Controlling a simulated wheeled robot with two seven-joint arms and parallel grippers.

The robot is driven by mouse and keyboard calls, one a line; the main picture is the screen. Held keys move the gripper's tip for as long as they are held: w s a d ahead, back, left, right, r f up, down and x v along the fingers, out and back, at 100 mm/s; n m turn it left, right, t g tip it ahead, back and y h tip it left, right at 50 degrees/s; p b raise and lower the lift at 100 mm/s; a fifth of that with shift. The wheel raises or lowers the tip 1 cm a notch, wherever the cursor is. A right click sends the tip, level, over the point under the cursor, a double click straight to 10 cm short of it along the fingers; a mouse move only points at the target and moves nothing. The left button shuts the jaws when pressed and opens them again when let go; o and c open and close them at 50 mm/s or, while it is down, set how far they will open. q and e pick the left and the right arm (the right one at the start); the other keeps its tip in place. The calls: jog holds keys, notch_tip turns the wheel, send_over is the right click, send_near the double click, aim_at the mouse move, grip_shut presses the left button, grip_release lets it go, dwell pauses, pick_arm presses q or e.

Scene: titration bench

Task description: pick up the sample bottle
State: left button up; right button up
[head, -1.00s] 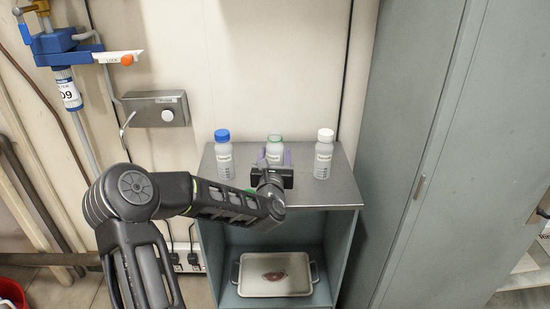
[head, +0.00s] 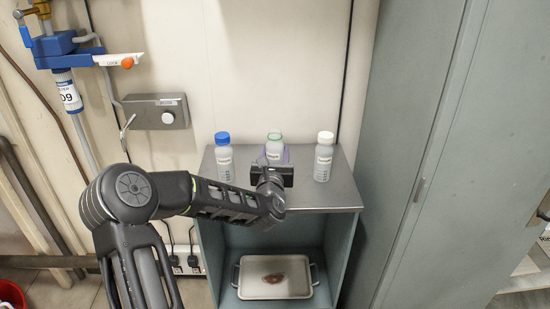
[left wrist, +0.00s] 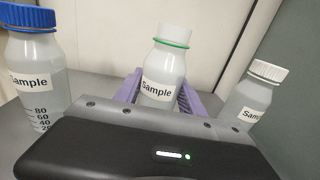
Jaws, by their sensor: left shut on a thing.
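Three bottles labelled "Sample" stand in a row on the grey cabinet top (head: 300,197). The middle sample bottle (head: 274,146) has a pale cap with a green ring; it also shows in the left wrist view (left wrist: 161,75). My left gripper (head: 273,160) is shut on this middle bottle, with its purple fingers on both sides of the lower body. The bottle is upright; its base is hidden behind the gripper, so I cannot tell whether it touches the top. The blue-capped bottle (head: 224,158) is to the left, the white-capped bottle (head: 323,158) to the right. My right gripper is not in view.
A tray (head: 240,280) with a reddish-brown item sits on the shelf below. A tall grey-green cabinet (head: 430,130) closes off the right side. A blue clamp (head: 52,45) and a grey wall box (head: 155,111) are at the left. The neighbouring bottles stand close to my gripper.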

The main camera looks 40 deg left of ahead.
pick_arm(q)
notch_tip(320, 180, up, 9)
jog(key=shift+f+p, duration=0.2)
jog(key=shift+p, duration=0.1)
dwell(0.7)
jog(key=s+d+f+m+t+h+p, duration=0.1)
jog(key=d+f+m+h+p, duration=0.2)
jog(key=d, duration=1.1)
jog(key=s+d+f+m+t+h+p, duration=0.1)
jog(key=d+f+h, duration=0.5)
jog(key=d, duration=0.8)
jog(key=s+m+p, duration=0.1)
jog(key=m+p, duration=0.1)
jog(key=p, duration=0.1)
jog(key=shift+d+t+h, duration=0.3)
jog(key=shift+d+t, duration=0.05)
jog(key=shift+t, duration=0.05)
jog(key=shift+s, duration=0.1)
